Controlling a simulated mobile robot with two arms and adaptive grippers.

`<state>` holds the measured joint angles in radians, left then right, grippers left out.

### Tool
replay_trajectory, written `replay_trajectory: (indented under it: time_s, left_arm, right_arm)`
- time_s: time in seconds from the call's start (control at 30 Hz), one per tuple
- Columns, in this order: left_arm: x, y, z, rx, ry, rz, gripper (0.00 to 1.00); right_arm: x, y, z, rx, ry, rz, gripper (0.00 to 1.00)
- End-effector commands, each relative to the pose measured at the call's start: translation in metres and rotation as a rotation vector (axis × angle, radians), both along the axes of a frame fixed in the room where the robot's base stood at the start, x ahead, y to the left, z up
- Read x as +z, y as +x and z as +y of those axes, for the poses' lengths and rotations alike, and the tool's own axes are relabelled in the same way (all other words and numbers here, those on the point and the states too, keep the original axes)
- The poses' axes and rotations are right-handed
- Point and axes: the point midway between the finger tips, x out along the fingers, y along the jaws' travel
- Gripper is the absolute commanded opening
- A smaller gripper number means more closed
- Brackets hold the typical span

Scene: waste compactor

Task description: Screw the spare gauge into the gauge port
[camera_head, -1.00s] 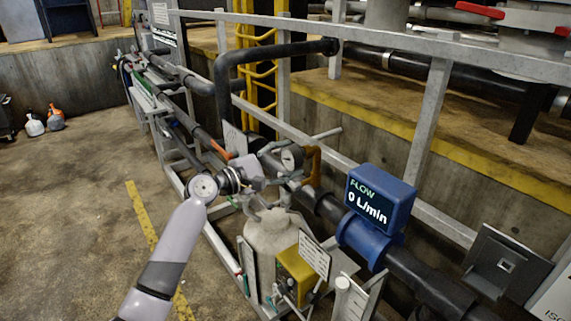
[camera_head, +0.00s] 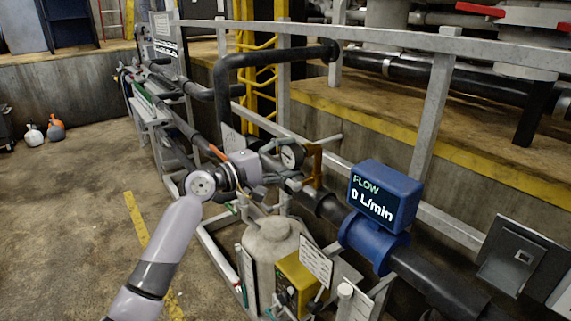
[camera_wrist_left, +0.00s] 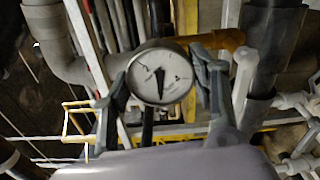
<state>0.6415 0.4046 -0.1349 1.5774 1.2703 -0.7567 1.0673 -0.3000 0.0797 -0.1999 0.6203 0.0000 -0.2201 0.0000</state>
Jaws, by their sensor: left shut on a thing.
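The spare gauge (camera_head: 292,156) has a round white dial with a dark needle and a metal rim. My left gripper (camera_head: 276,171) reaches over the pipe rack from the left, beside the gauge. In the left wrist view, the gauge (camera_wrist_left: 160,76) sits upright between the two fingers of my left gripper (camera_wrist_left: 163,92), which is shut on it. The gauge port is hidden behind the gauge and gripper. I cannot tell whether the gauge's stem touches it. My right gripper is not in view.
A blue flow meter (camera_head: 383,195) reading 0 L/min sits on the dark pipe to the right. A pale tank (camera_head: 271,240) and a yellow box (camera_head: 297,278) stand below the gripper. A grey railing (camera_head: 432,120) runs behind.

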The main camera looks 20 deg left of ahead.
Motion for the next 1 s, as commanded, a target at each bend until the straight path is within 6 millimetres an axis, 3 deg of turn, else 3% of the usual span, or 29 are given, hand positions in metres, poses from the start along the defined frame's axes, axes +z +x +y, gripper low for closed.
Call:
replay_trajectory:
  time_s: [0.33, 1.0]
  left_arm:
    - [-0.004, 0.0, -0.001, -0.003, 0.014, -0.002, 0.2]
    - [-0.005, 0.0, -0.001, -0.004, 0.342, -0.259, 0.2]
  right_arm:
    - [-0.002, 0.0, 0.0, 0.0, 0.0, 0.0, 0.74]
    - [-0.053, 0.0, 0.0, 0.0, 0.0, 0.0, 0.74]
